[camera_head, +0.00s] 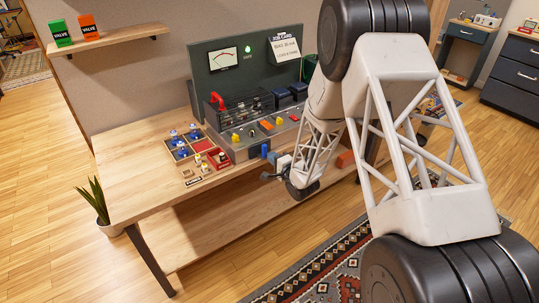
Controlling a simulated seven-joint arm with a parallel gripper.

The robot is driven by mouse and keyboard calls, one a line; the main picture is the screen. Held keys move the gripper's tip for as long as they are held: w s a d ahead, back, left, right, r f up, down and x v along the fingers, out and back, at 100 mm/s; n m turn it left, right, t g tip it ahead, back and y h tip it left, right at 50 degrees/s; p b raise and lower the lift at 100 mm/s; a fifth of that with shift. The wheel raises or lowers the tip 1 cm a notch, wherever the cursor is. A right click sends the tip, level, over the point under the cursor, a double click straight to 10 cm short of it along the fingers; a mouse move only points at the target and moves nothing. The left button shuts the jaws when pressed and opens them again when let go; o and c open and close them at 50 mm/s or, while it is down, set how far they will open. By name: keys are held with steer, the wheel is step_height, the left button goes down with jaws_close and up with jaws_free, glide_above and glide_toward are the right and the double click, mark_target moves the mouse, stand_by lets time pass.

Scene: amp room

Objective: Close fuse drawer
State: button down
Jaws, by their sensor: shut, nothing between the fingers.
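The amp chassis (248,146) stands on the wooden workbench (138,165), with yellow, orange and red parts along its front. A small red open box (219,164) with pale contents sits at the chassis's front left corner. It may be the fuse drawer, but at this size I cannot tell for sure, nor how far it is out. My gripper (266,176) is near the bench's front edge, right of the red box and apart from it. It is shut and empty. My arm hides the right part of the bench and chassis.
A divided wooden tray (184,151) with blue parts sits left of the chassis. Small yellow and white pieces (194,181) lie in front of it. A dark panel with a meter (223,58) and job card (285,46) stands behind. The bench's left end is clear.

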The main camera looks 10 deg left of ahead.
steer(key=v, duration=1.1)
steer(key=shift+w+r, duration=0.1)
steer(key=s+d+r+n+g+h, duration=0.15)
steer(key=s+d+r+h, duration=0.3)
steer(key=d+r, duration=0.45)
steer(key=s+d+r+n+g+h, duration=0.1)
steer(key=s+d+r+n+h, duration=0.15)
steer(key=d+r+h, duration=0.7)
steer(key=s+d+r+n+g, duration=0.1)
steer(key=s+r, duration=0.3)
steer(key=s, duration=0.7)
steer(key=s+d+r+n+g, duration=0.2)
steer(key=s+d+r+g, duration=0.1)
steer(key=s, duration=0.9)
steer(key=s+d+r+n+g+y, duration=0.1)
steer(key=s+d+r+g, duration=0.1)
steer(key=s+r, duration=0.4)
steer(key=s+g, duration=0.1)
steer(key=s, duration=0.4)
steer(key=shift+s+d+r+n+g, duration=0.15)
steer(key=shift+d+r+n+g, duration=0.1)
steer(key=shift+n+g, duration=0.15)
